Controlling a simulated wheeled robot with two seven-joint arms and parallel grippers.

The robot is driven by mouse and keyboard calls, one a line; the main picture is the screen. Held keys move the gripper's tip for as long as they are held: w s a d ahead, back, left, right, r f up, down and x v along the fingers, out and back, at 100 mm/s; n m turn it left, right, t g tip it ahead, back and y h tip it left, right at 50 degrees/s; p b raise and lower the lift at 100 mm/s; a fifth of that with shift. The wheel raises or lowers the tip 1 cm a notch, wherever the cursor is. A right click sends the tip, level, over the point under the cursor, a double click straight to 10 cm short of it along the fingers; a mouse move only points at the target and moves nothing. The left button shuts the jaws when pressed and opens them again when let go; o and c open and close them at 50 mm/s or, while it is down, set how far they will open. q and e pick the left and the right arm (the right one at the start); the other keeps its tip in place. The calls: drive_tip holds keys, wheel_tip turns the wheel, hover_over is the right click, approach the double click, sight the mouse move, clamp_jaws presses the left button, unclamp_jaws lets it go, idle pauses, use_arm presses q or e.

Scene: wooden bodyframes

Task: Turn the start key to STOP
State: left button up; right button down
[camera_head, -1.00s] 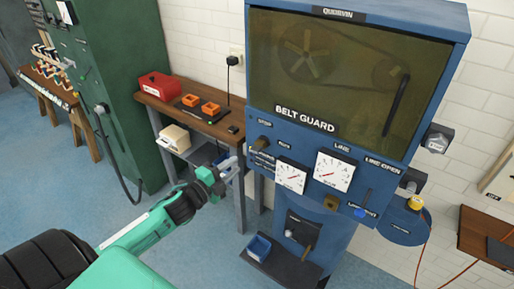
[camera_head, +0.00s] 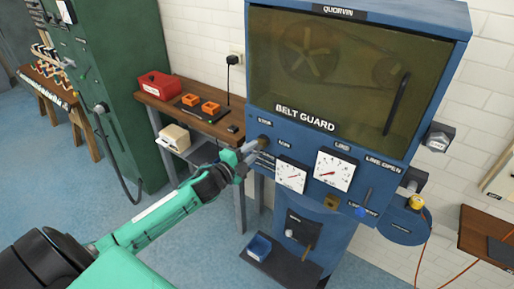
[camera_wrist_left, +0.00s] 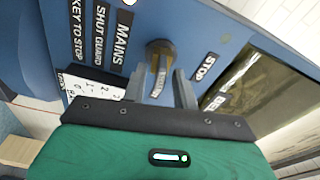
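The brass start key (camera_head: 263,140) sits on the front of the blue machine (camera_head: 292,148), near the STOP (camera_head: 265,123) and RUN (camera_head: 284,145) labels. In the left wrist view the key (camera_wrist_left: 158,55) stands between the tips of my open left gripper (camera_wrist_left: 160,78); I cannot tell whether a finger touches it. The STOP label (camera_wrist_left: 204,67) is to its right there. In the head view my left gripper (camera_head: 253,148) reaches the key from the left and partly covers the panel beside it. My right gripper is not in view.
Two dials (camera_head: 334,170) sit right of the key, below the belt guard window (camera_head: 330,70). A blue bin (camera_head: 259,247) is on the ledge below. A wooden bench (camera_head: 190,116) with orange parts and a red box (camera_head: 159,85) stands left.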

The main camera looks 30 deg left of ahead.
use_arm(q)
clamp_jaws()
drive_tip(key=n, duration=0.3)
drive_tip(key=shift+r+n+t+p, duration=0.1)
drive_tip(key=shift+n+t+p, duration=0.2)
drive_tip(key=shift+n+p, duration=0.1)
drive_tip(key=n, duration=0.3)
drive_tip(key=n+p, duration=0.1)
drive_tip(key=n, duration=0.2)
drive_tip(key=shift+t+y, duration=0.3)
drive_tip(key=shift+y, duration=0.1)
drive_tip(key=n+p, duration=0.1)
drive_tip(key=n, duration=0.4)
drive_tip(key=n+y+p, duration=0.1)
drive_tip(key=n, duration=0.1)
drive_tip(key=shift+r+p, duration=0.25)
drive_tip(key=shift+p, duration=0.05)
drive_tip(key=shift+o, duration=0.5)
unclamp_jaws()
drive_tip(key=shift+f, duration=0.3)
